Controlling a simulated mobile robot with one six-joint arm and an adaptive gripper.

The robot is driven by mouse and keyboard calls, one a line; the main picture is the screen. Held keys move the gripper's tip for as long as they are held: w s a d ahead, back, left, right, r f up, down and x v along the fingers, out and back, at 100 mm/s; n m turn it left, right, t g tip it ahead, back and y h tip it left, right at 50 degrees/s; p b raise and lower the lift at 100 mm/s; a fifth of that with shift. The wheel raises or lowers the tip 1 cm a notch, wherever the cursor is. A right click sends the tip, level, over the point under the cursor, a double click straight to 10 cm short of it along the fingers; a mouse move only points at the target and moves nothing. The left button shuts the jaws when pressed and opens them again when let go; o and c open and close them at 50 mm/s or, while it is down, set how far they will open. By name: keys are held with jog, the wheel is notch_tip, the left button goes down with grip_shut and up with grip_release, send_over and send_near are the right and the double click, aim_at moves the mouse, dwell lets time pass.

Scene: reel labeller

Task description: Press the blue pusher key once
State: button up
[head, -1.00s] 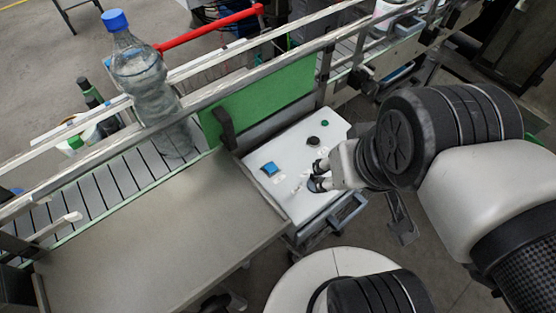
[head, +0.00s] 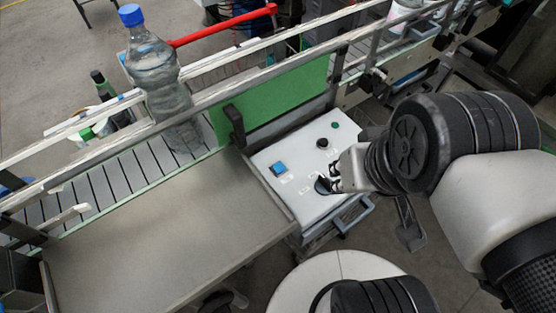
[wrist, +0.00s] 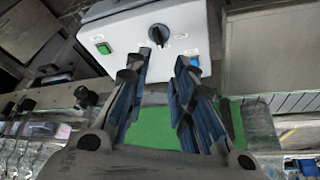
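The blue pusher key (head: 278,168) is a square button on the left part of a white control panel (head: 312,203) in the head view. My gripper (head: 327,184) is over the panel, to the right of the key and clear of it. In the wrist view, my gripper (wrist: 165,64) has its two fingers apart with nothing between them.
A green plate (head: 275,102) stands behind. A bottle (head: 158,75) stands on the conveyor. A grey table (head: 165,235) lies left.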

grip_shut()
dwell(1.3)
